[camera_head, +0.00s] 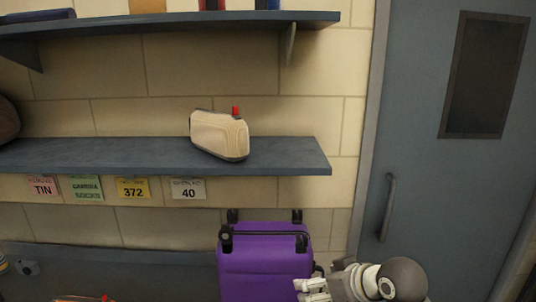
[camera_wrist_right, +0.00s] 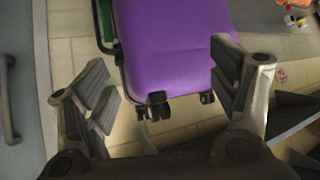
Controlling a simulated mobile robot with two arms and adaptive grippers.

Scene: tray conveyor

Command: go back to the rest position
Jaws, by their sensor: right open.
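My right gripper (camera_head: 312,288) is at the bottom of the head view, in front of the lower right part of a purple suitcase (camera_head: 264,268). In the right wrist view the two fingers of this gripper (camera_wrist_right: 165,92) stand wide apart with nothing between them. The purple suitcase (camera_wrist_right: 175,45) lies beyond the fingertips there, with its small black wheels showing. I cannot tell from the head view how far the gripper is from the suitcase. My left gripper is in neither view.
A blue-grey shelf (camera_head: 90,153) holds a cream toaster-like box (camera_head: 219,134). An upper shelf (camera_head: 170,22) and a low surface (camera_head: 110,268) also line the brick wall. A grey door (camera_head: 440,180) with a handle (camera_head: 387,207) stands at right. Paper tags (camera_head: 133,189) hang below the middle shelf.

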